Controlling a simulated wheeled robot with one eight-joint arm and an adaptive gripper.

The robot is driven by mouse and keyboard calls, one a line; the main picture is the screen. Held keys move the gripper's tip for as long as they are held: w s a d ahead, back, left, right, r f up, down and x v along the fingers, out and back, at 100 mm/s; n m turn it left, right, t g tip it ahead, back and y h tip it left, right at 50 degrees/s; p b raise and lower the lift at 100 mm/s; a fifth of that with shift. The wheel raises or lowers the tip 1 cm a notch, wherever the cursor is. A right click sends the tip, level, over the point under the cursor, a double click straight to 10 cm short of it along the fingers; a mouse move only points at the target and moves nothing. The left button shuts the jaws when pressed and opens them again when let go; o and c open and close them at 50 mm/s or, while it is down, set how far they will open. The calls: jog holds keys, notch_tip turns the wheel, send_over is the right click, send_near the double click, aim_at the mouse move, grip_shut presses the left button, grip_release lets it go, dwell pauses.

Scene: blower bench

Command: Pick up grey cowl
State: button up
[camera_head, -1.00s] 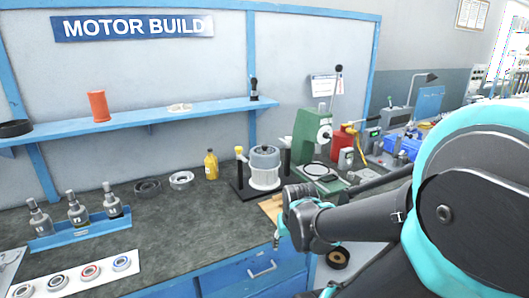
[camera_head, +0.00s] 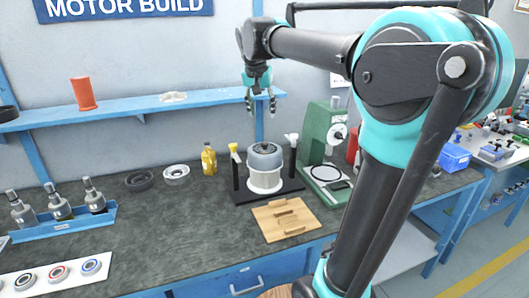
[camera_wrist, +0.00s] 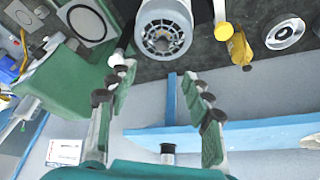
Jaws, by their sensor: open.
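The grey cowl (camera_head: 265,154) appears to be the rounded grey cap on top of a white cylinder (camera_head: 265,180) on a black stand. In the wrist view the cowl (camera_wrist: 163,28) is seen from above, with a dark vented grille in its middle. My gripper (camera_head: 261,106) points downward above the cowl, clear of it, in front of the blue shelf. Its fingers (camera_wrist: 156,75) are spread wide with nothing between them. The cowl lies beyond the fingertips at the top of the wrist view.
Black posts flank the cowl; a green press (camera_head: 323,140) stands to its right. A yellow bottle (camera_head: 209,160) and two rings (camera_head: 176,173) are to its left. A wooden board (camera_head: 286,220) lies in front. The blue shelf (camera_head: 180,105) runs behind.

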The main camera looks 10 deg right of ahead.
send_over(265, 143)
jog(key=s, duration=0.3)
jog(key=f, duration=0.9)
jog(key=shift+w+a+f, duration=0.15)
jog(key=shift+w+a, duration=0.05)
jog(key=shift+a, duration=0.2)
jog(key=shift+x, duration=2.75)
jog(key=shift+w+a, duration=0.15)
jog(key=shift+a, duration=0.05)
grip_shut()
